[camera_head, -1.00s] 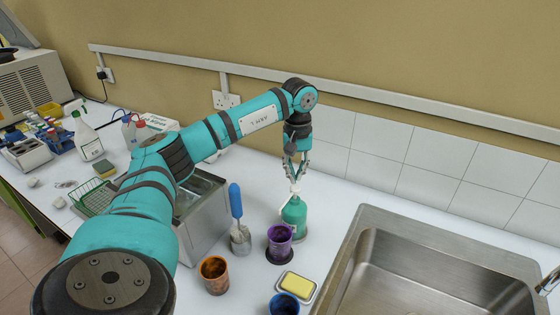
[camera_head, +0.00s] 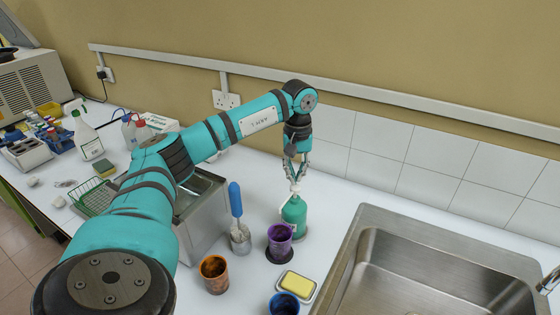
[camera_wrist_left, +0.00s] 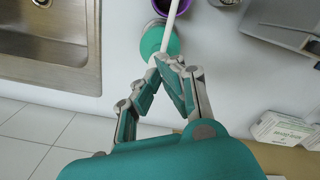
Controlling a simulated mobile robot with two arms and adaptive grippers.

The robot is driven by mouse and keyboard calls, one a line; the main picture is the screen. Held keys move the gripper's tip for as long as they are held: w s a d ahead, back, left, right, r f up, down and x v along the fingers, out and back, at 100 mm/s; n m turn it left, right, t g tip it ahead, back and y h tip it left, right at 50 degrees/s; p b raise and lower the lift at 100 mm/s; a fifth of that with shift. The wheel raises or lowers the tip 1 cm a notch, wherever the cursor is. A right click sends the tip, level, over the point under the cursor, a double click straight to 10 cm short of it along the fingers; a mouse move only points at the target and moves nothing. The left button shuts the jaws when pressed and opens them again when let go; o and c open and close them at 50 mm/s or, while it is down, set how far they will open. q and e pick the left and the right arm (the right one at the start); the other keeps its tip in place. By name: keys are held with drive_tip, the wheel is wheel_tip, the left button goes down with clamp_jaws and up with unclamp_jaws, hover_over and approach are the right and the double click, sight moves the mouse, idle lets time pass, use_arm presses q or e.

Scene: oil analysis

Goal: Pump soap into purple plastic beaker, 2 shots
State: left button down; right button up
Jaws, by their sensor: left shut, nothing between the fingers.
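The green soap bottle (camera_head: 294,212) with a white pump head (camera_head: 295,190) stands upright on the counter, left of the sink. My left gripper (camera_head: 296,181) points straight down with its fingertips shut, right at the top of the pump head. In the left wrist view the shut fingertips (camera_wrist_left: 165,60) overlap the white pump and the green bottle (camera_wrist_left: 158,42) below; whether they touch cannot be told. The purple plastic beaker (camera_head: 280,238) stands just in front of the bottle, on a dark round base, under the white spout's end (camera_wrist_left: 175,14). My right gripper is not in view.
An orange beaker (camera_head: 214,272), a blue beaker (camera_head: 284,304) and a yellow sponge on a dish (camera_head: 297,284) stand near the front. A blue-handled tool (camera_head: 237,215) stands left of the purple beaker. The steel sink (camera_head: 360,225) is at right, a metal bath (camera_head: 205,225) at left.

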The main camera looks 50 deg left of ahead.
sight(295, 186)
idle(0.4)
use_arm(q)
drive_tip(key=shift+f, duration=0.15)
drive_tip(key=shift+f+b, duration=1.15)
drive_tip(key=shift+f, duration=0.65)
drive_tip(key=shift+r, duration=0.2)
drive_tip(key=shift+r+p, duration=1.5)
drive_tip(key=shift+r, duration=0.15)
drive_tip(key=shift+f, duration=0.15)
